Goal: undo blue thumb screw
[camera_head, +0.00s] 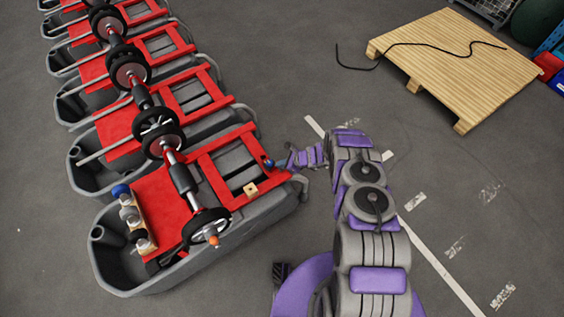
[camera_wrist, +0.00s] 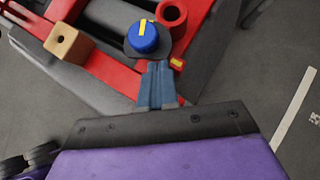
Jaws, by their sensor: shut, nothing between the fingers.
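The blue thumb screw (camera_wrist: 144,36) shows in the wrist view as a round blue knob with a yellow mark on top, sitting on a dark round base at the red frame. In the head view it is a small blue spot (camera_head: 268,162) on the right side of the nearest tank's red frame. My gripper (camera_wrist: 160,66) has its two blue-grey fingers together and empty, with the tips just below the knob in the wrist view. I cannot tell if they touch its base. In the head view my gripper (camera_head: 283,162) is beside the knob's right.
A wooden block with a hole (camera_wrist: 69,44) and a red hollow cylinder (camera_wrist: 172,13) flank the knob. The nearest grey tank (camera_head: 190,262) carries a shaft with wheels; more tanks line up behind. A wooden pallet (camera_head: 470,60) with a black cable lies at upper right. Floor at right is open.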

